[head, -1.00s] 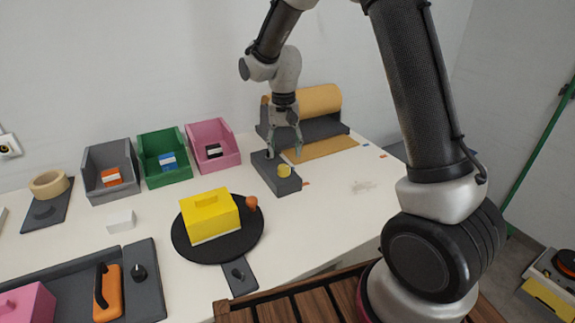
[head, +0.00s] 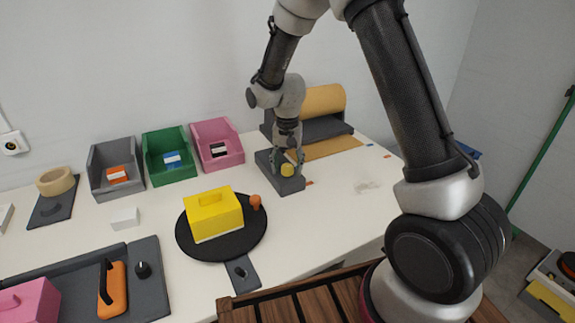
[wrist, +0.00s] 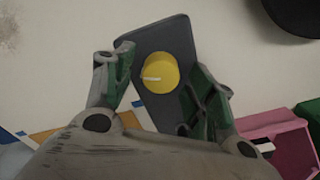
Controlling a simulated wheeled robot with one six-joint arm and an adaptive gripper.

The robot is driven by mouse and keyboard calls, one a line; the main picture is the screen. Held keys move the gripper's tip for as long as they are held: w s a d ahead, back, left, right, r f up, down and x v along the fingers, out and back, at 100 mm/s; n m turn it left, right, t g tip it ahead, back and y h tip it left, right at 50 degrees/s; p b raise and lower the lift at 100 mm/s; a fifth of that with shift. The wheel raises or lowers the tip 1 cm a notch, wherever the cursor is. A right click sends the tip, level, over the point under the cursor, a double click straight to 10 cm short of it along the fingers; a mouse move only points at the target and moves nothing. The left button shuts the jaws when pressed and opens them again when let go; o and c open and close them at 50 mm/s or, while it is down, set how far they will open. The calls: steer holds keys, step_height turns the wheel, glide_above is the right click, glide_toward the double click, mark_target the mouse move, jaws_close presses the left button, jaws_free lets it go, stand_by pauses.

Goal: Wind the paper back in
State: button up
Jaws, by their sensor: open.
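A brown paper roll (head: 322,99) sits in a dark dispenser (head: 322,127) at the back of the table. A sheet of its paper (head: 330,148) lies out flat in front of it. Beside it is a dark control box (head: 291,185) with a yellow knob (head: 288,170). In the wrist view the yellow knob (wrist: 158,72) has a white pointer line towards the left. My gripper (head: 288,158) is open over the box, pointing down. In the wrist view its fingers (wrist: 160,85) stand on either side of the knob, apart from it.
Grey, green (head: 167,160) and pink (head: 218,150) bins stand left of the box. A yellow block (head: 214,214) rests on a black turntable (head: 222,247) nearer me. A dark tray with an orange-handled tool (head: 113,290) is at front left. The table right of the box is mostly clear.

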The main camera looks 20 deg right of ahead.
steer(key=c, duration=1)
steer(key=shift+c, duration=0.2)
steer(key=shift+n, duration=0.3)
steer(key=n, duration=0.5)
steer(key=shift+a+n, duration=0.1)
steer(key=shift+n, duration=0.2)
steer(key=n, duration=0.5)
steer(key=shift+a, duration=0.1)
steer(key=n, duration=0.5)
steer(key=shift+n, duration=0.4)
steer(key=n, duration=0.4)
steer(key=shift+s+n, duration=0.1)
steer(key=shift+n, duration=0.3)
